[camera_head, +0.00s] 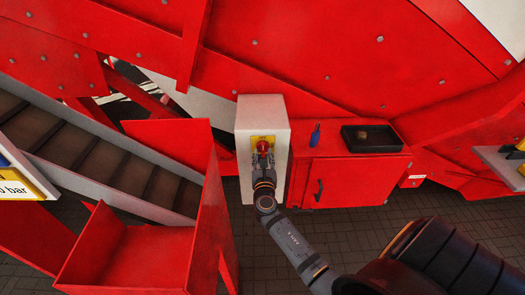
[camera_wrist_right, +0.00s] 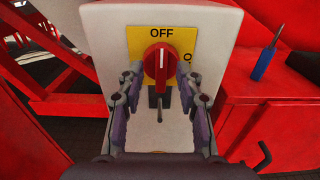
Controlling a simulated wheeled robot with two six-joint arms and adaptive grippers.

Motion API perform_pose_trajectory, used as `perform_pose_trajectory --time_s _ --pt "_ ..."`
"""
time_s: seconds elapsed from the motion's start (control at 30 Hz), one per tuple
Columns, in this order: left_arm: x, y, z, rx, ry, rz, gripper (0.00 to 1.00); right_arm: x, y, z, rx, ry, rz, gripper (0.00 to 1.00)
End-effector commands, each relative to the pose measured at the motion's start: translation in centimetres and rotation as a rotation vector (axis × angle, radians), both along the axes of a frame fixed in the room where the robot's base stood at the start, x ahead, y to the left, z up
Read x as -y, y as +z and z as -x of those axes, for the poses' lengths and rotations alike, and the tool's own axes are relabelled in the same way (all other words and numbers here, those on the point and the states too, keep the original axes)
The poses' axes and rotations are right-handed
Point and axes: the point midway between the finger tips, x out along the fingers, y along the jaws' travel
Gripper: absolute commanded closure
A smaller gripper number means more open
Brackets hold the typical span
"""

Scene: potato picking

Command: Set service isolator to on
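The service isolator is a red rotary knob (camera_wrist_right: 160,61) on a yellow plate (camera_wrist_right: 133,38), on the front of a pale grey box (camera_wrist_right: 205,25). The knob's white mark points up at OFF; part of a second label shows at the plate's right. The knob (camera_head: 263,146) also shows in the head view, above my right gripper. My right gripper (camera_wrist_right: 160,78) is open, one finger on each side of the knob's lower part. I cannot tell whether the fingers touch it. A small dark part hangs below the knob between the fingers. My left gripper is not in view.
A red cabinet (camera_head: 345,180) with a dark handle stands right of the box. On it are a blue-handled tool (camera_head: 315,137) and a black tray (camera_head: 350,145) holding a small brown item. Red metal panels and a conveyor (camera_head: 85,155) lie to the left.

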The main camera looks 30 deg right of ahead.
Motion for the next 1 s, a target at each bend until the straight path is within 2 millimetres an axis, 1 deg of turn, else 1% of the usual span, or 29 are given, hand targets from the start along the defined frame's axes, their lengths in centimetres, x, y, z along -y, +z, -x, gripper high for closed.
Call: perform_pose_trajectory --time_s 0.03,0.13,0.43,0.7,1.0 --pt "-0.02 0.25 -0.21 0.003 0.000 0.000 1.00 0.36 0.12 -0.60 0.000 0.000 0.001 0.64" --pt "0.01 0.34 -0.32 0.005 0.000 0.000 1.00 0.78 0.04 -1.26 -0.001 0.000 0.001 0.64" --pt "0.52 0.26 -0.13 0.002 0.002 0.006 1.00 0.92 -0.09 -1.49 0.000 0.000 -0.001 0.64" --pt "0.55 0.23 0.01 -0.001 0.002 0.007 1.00 0.91 -0.08 -1.46 0.000 0.000 -0.001 1.00" --pt "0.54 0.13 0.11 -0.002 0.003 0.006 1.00 0.92 -0.12 -1.46 0.004 0.000 -0.008 1.00"
